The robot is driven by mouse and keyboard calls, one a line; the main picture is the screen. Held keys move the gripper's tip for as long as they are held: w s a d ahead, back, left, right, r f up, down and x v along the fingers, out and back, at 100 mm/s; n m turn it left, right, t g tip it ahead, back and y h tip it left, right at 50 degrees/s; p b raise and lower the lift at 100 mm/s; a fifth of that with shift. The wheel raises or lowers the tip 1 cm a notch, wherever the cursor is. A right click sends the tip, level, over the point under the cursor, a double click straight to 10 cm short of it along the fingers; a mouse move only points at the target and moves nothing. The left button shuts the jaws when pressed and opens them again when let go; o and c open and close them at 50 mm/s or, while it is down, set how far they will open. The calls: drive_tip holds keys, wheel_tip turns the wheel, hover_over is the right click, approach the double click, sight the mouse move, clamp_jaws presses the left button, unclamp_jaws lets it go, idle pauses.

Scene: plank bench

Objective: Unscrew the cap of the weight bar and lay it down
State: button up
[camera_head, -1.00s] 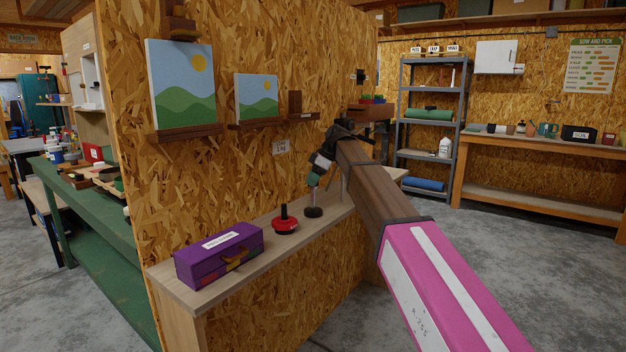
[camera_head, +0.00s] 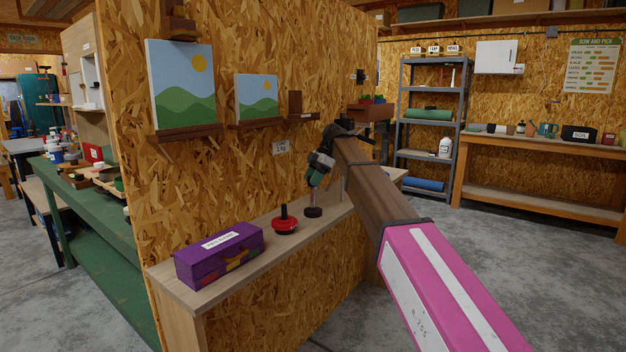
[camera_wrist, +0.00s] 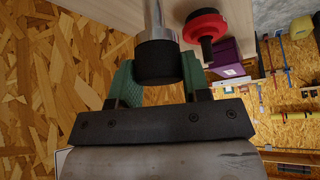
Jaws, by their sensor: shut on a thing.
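The weight bar (camera_head: 314,197) is a short silver rod standing upright on a round black base (camera_head: 313,212) on the wall shelf. It also shows in the wrist view (camera_wrist: 153,18), with the black cap (camera_wrist: 157,62) at its near end. My gripper (camera_wrist: 160,75) has green fingers on either side of the cap and is shut on it. In the head view my gripper (camera_head: 314,182) is over the top of the bar and hides the cap there. The cap appears in line with the rod; I cannot tell how far its thread is turned.
A red disc with a black post (camera_head: 285,222) stands left of the bar. A purple labelled box (camera_head: 219,255) sits farther left on the narrow wooden shelf (camera_head: 180,288). The chipboard wall (camera_head: 240,180) rises close behind. Bare shelf lies along the front edge.

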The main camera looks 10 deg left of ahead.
drive_tip(key=o, duration=1.1)
